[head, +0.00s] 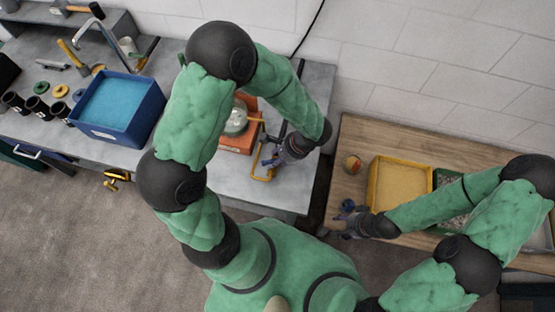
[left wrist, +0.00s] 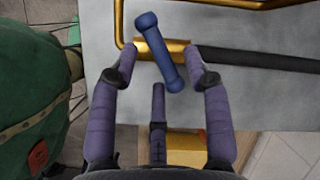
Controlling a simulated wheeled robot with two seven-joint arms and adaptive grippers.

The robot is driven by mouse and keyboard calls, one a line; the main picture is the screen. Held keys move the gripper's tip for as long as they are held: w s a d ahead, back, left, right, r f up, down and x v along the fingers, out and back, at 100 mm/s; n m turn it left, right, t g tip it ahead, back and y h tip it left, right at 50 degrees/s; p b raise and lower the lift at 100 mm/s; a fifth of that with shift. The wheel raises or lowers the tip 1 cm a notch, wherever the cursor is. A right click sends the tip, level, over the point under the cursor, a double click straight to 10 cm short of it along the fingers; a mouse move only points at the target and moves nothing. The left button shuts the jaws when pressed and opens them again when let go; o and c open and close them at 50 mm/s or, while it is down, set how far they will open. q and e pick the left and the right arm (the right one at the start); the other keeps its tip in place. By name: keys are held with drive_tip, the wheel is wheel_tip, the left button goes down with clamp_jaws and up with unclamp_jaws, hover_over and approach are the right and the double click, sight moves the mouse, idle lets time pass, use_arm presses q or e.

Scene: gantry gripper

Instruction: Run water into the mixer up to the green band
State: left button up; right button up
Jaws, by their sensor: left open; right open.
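A blue lever handle (left wrist: 159,50) sits on a brass valve body (left wrist: 150,48) in the left wrist view, tilted slightly. A brass pipe and a black hose (left wrist: 260,60) join it. My left gripper (left wrist: 157,78) is open, its fingers either side of the lever; I cannot tell whether they touch it. In the head view my left gripper (head: 285,155) is over the grey bench, near the bent brass pipe (head: 261,172). An orange unit with a pale round vessel (head: 236,122), perhaps the mixer, is partly hidden by my left arm. No green band is discernible. My right gripper (head: 348,218) is open and empty.
A blue basin (head: 149,118) of blue contents and a grey tap stand left on the grey bench (head: 205,190), with black cups (head: 38,107) nearby. A wooden table (head: 350,135) at right holds a yellow tray (head: 374,180), a green tray and a small round object (head: 352,164).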

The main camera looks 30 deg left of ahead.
use_arm(q)
drive_tip(key=shift+s+a+f, duration=0.1)
drive_tip(key=shift+a+f, duration=0.15)
drive_tip(key=shift+f, duration=0.25)
clamp_jaws()
